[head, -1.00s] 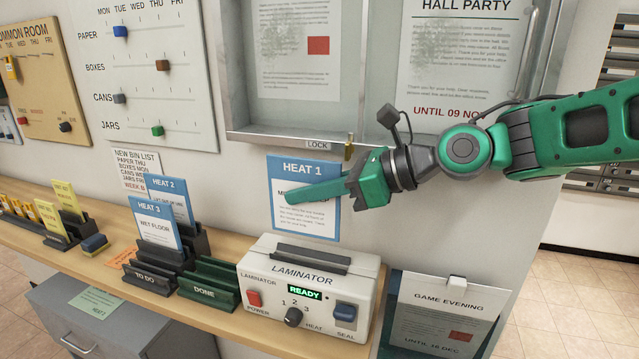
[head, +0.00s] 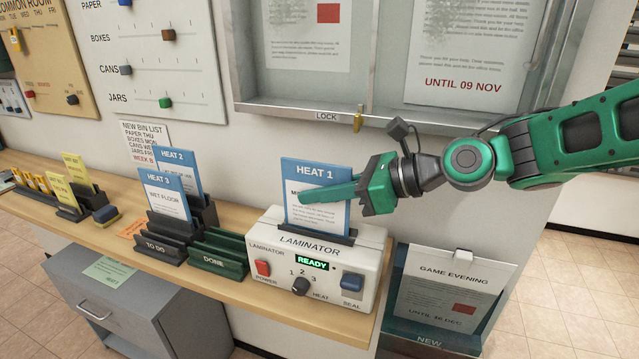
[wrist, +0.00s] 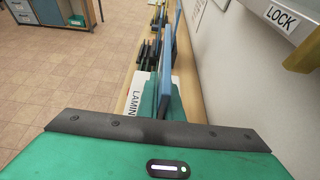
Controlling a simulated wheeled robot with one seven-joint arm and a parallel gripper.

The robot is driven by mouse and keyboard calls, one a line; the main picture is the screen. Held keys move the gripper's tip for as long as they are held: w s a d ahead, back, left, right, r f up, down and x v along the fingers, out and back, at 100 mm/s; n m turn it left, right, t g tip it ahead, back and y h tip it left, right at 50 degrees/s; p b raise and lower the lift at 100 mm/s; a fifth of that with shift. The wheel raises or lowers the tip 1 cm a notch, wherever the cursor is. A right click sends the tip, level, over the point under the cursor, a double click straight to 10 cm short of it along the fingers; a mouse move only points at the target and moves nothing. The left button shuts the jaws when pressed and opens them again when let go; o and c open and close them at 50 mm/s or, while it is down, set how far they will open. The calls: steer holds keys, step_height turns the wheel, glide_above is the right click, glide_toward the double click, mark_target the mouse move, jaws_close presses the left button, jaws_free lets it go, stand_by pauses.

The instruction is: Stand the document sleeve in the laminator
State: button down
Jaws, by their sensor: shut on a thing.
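The document sleeve (head: 316,174) has a blue border and reads HEAT 1. It is upright, and its lower edge is at the dark slot on top of the white laminator (head: 265,226). I cannot tell how deep it sits in the slot. My gripper (head: 330,193) comes in from the right and is shut on the sleeve, its green fingers covering part of the text. In the wrist view the sleeve (wrist: 167,75) shows edge-on, with part of the laminator (wrist: 139,93) beside it. The laminator's display reads READY.
Left of the laminator are a green DONE rack (head: 216,262) and a dark TO DO rack (head: 160,248) with the HEAT 2 and HEAT 3 sleeves. A glass notice case (head: 310,107) with a key hangs above. A GAME EVENING poster (head: 443,290) stands at right.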

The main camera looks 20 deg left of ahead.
mark_target(320, 229)
steer(key=shift+f, duration=2.9)
steer(key=shift+s+d+f, duration=0.15)
steer(key=shift+f, duration=0.35)
steer(key=shift+s+d+f, duration=0.1)
steer(key=shift+f, duration=0.35)
steer(key=shift+s+a, duration=0.1)
steer(key=c, duration=2)
jaws_free()
steer(key=shift+d, duration=0.2)
steer(key=shift+o, duration=0.7)
steer(key=v, duration=0.6)
steer(key=r+v, duration=0.1)
steer(key=v, duration=0.2)
steer(key=shift+w+d+r, duration=0.1)
steer(key=shift+w+r, duration=0.05)
steer(key=shift+w, duration=0.25)
steer(key=shift+s+d+r, duration=0.15)
steer(key=shift+d+r, duration=0.2)
steer(key=shift+d, duration=0.1)
